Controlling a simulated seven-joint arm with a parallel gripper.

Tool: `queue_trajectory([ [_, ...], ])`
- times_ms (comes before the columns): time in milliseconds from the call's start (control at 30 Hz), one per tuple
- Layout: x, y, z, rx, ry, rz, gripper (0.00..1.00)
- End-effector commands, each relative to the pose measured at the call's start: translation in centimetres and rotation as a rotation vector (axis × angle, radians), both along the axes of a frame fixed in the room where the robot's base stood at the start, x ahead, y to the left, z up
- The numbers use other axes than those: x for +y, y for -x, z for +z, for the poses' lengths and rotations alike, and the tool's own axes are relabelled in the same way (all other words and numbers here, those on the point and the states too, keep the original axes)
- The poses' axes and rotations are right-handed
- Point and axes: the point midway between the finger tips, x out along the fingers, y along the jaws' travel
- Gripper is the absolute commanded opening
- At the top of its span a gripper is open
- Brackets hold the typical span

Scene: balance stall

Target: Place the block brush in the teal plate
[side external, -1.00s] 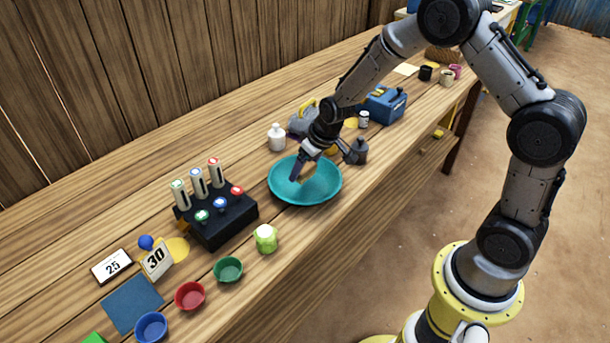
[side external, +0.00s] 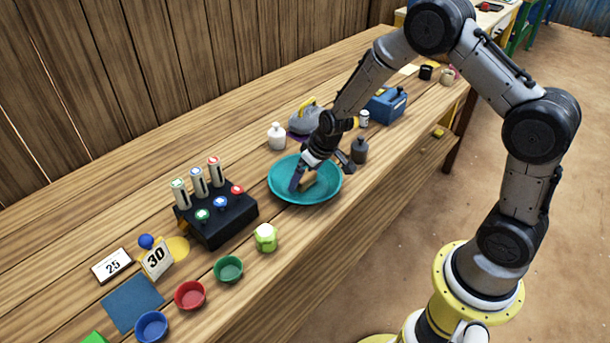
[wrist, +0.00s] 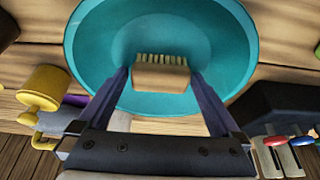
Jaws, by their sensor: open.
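The teal plate (side external: 320,192) sits on the wooden table, and it fills the upper middle of the wrist view (wrist: 95,40). The block brush (wrist: 160,76) has a tan wooden body and pale bristles. In the wrist view it lies over the plate, between my open fingers, with a gap on each side. In the side view the brush (side external: 308,181) shows low inside the plate beside my fingers. My gripper (side external: 317,180) is open and reaches down over the plate. Its fingertips (wrist: 162,78) are on either side of the brush. The contact between brush and plate is partly hidden.
A black box with buttons and cylinders (side external: 217,220) stands left of the plate. A white bottle (side external: 277,137) and a dark bottle (side external: 359,151) stand close behind and right.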

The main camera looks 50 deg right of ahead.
Motion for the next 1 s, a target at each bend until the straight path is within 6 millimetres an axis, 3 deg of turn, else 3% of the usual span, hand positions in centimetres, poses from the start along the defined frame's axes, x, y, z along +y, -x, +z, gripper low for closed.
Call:
queue_trajectory([
  [167, 0.0, 0.5, 1.7, -0.005, 0.000, 0.001, 1.00],
  [600, 0.0, 3.8, 9.5, -0.004, 0.001, -0.001, 1.00],
  [1000, 0.1, 5.0, 12.1, -0.004, 0.000, 0.001, 1.00],
])
